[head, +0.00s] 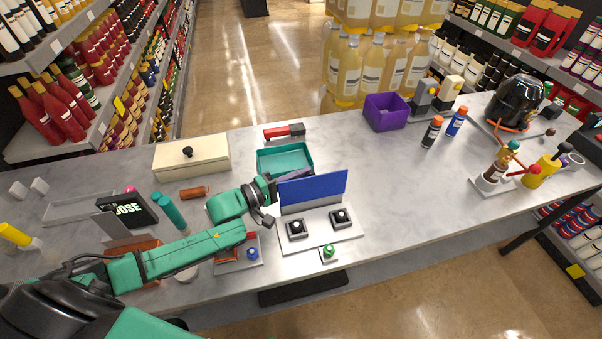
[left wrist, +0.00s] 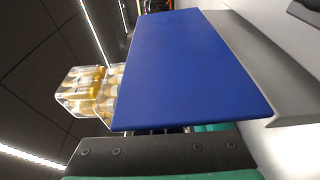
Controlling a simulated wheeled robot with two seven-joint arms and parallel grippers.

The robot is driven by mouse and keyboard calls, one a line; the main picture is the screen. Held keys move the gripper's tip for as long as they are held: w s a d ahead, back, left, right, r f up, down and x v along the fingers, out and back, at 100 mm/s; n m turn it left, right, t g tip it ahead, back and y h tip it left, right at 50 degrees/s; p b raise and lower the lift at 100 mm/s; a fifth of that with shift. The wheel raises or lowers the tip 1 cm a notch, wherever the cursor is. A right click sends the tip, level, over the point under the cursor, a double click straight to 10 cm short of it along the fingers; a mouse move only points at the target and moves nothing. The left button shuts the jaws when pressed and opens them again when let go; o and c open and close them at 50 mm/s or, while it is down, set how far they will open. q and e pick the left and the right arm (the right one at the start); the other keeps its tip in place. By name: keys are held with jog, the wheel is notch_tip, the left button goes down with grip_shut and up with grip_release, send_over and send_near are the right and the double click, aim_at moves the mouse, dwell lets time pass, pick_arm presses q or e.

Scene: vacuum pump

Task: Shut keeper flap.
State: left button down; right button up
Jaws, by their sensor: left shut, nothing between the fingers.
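The keeper flap (head: 312,189) appears to be the blue panel standing upright on a grey hinged strip at the back of a white base plate (head: 340,240). It fills the middle of the left wrist view (left wrist: 190,70), seen close up. Two black blocks with pale knobs (head: 296,228) (head: 340,217) sit on the plate in front of it. My left gripper (head: 300,173) is shut and empty, behind the flap's upper left edge. The flap partly hides its fingers, so I cannot tell whether they touch it. My right gripper is not in view.
A teal tray (head: 285,158) lies just behind my left gripper. A green button (head: 328,252) is at the plate's front edge. A cream box (head: 191,157), a red-handled tool (head: 284,131) and a purple bin (head: 386,111) stand farther back. The counter right of the plate is clear.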

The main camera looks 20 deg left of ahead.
aim_at(311, 181)
pick_arm(q)
jog(key=shift+s+d+r+m, duration=0.1)
jog(key=shift+s+m, duration=0.05)
jog(key=shift+m, duration=0.25)
jog(key=m, duration=0.1)
jog(key=s+d+m, duration=0.1)
jog(key=shift+s+r+m+t+h, duration=0.2)
jog(key=shift+r+m+t+h, duration=0.1)
jog(key=s+m, duration=0.1)
jog(key=m, duration=0.1)
jog(key=s+d+m+h, duration=0.1)
jog(key=shift+r+m, duration=0.2)
jog(key=shift+m, duration=0.2)
jog(key=shift+s+d, duration=0.2)
jog(key=shift+s+d+f+m+h, duration=0.1)
jog(key=shift+s+d+f+m, duration=0.2)
jog(key=shift+s, duration=0.2)
jog(key=shift+s+d+f+m+h, duration=0.15)
jog(key=shift+s+d+m, duration=0.15)
jog(key=shift+s, duration=0.2)
jog(key=shift+s+d+f+m+h, duration=0.1)
jog(key=shift+s+d+f+m, duration=0.2)
jog(key=shift+s, duration=0.2)
jog(key=shift+s+d, duration=0.1)
jog(key=shift+d, duration=0.05)
